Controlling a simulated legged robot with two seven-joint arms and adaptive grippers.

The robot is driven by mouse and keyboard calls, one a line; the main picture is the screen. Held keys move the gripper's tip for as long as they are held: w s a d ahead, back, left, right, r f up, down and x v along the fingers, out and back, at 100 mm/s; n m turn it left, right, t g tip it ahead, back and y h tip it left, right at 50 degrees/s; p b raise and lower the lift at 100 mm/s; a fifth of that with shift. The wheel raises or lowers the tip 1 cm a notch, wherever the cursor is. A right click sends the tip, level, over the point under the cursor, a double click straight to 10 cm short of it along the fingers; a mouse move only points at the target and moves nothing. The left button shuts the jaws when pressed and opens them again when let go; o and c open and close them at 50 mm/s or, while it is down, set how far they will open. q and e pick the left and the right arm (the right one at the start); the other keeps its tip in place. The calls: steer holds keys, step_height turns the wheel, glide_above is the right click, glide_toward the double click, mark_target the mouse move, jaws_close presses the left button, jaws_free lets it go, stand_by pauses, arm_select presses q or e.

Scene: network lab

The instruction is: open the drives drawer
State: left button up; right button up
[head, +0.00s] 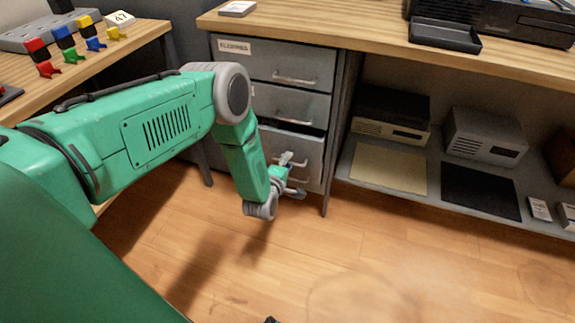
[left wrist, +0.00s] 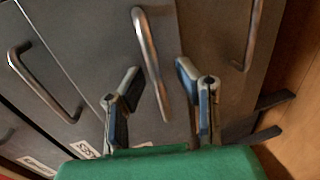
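A grey drawer cabinet (head: 319,70) stands under the right workbench, its drawers stacked with bar handles. The top drawer's label (head: 234,46) is too small to read surely; I cannot tell which drawer is labelled drives. My left gripper (head: 289,164) is at the third drawer (head: 308,148), partly hiding its front. In the left wrist view, my left gripper (left wrist: 160,95) is open, its two fingers on either side of a bar handle (left wrist: 146,50), not visibly closed on it. Other handles show to the left (left wrist: 42,85) and right (left wrist: 253,35). My right gripper is not seen.
A dark gap shows above the third drawer's front. A shelf (head: 425,203) with grey boxes is right of the cabinet. A table (head: 80,75) with coloured connectors stands at the left. The wood floor (head: 400,270) in front is clear.

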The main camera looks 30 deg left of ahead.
arm_select(q)
jaws_close()
steer(key=shift+s, duration=0.1)
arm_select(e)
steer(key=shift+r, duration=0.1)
